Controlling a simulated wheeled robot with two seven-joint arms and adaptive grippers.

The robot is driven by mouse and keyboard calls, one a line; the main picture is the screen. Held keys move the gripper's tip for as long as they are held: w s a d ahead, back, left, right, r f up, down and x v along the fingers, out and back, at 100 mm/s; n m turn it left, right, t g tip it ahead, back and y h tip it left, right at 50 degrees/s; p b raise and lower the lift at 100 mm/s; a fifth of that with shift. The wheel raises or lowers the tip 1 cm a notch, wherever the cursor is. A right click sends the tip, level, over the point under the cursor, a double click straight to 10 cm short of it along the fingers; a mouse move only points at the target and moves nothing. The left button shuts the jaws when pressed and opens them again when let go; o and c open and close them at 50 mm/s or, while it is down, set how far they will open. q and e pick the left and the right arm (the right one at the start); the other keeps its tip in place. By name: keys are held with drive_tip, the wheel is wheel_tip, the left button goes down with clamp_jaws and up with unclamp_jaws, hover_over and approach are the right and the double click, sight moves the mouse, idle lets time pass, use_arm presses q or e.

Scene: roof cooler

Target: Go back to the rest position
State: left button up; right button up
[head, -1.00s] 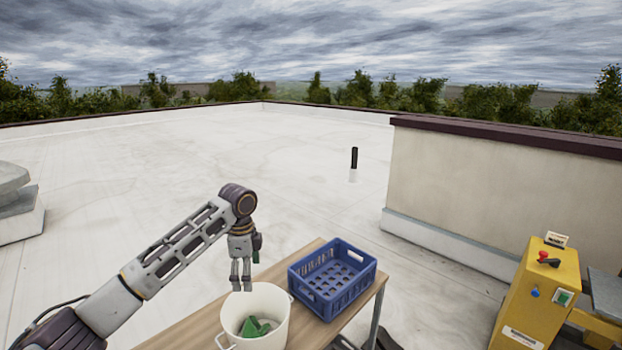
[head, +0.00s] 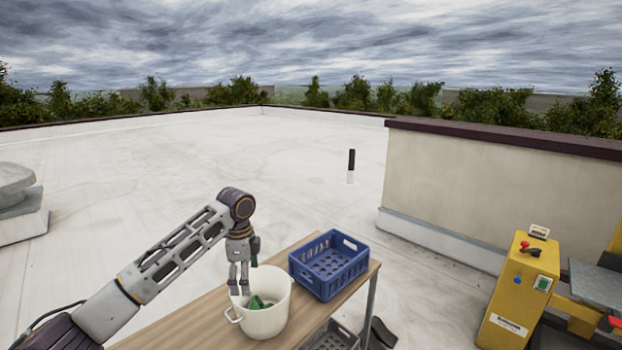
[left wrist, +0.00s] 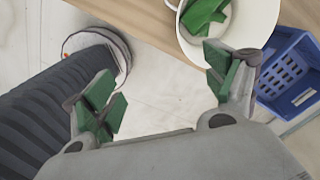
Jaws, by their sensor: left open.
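My left gripper (head: 239,288) hangs pointing down at the left rim of the white bucket (head: 268,318) in the head view. In the left wrist view its green-padded fingers (left wrist: 165,95) are spread apart with nothing between them. A green object (head: 258,302) lies inside the bucket, and it also shows in the left wrist view (left wrist: 203,15). The bucket stands on a wooden table (head: 190,325). My right gripper is in neither view.
A blue crate (head: 328,265) stands on the table right of the bucket. A grey crate (head: 330,338) is lower, beneath the table. A yellow machine (head: 520,290) stands at the right, near a low wall (head: 500,180). The roof behind is open.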

use_arm(q)
drive_tip(key=s+d+f+n+t+h, duration=0.1)
drive_tip(key=s+d+f+n, duration=0.1)
drive_tip(key=s+d+f, duration=0.45)
drive_tip(key=s+d+f+n+t+h, duration=0.1)
drive_tip(key=s+d+f+n+h, duration=0.15)
drive_tip(key=s+f, duration=0.6)
drive_tip(key=s+a+f+n+t+y, duration=0.2)
drive_tip(key=s+a+f+n+y, duration=0.15)
drive_tip(key=s+a+n, duration=1.1)
drive_tip(key=s+d+f+m+g+b, duration=0.1)
drive_tip(key=s+f+m, duration=0.15)
drive_tip(key=f, duration=1.55)
drive_tip(key=s+f+m+g+b, duration=0.1)
drive_tip(key=s+f, duration=0.2)
drive_tip(key=f, duration=1.4)
drive_tip(key=s+a+f+b, duration=0.1)
drive_tip(key=s+a+f, duration=0.1)
drive_tip(key=s+f, duration=0.9)
drive_tip(key=s+a+f+g+b, duration=0.1)
drive_tip(key=s+f, duration=1)
drive_tip(key=shift+a+f, duration=0.15)
drive_tip(key=shift+a, duration=0.2)
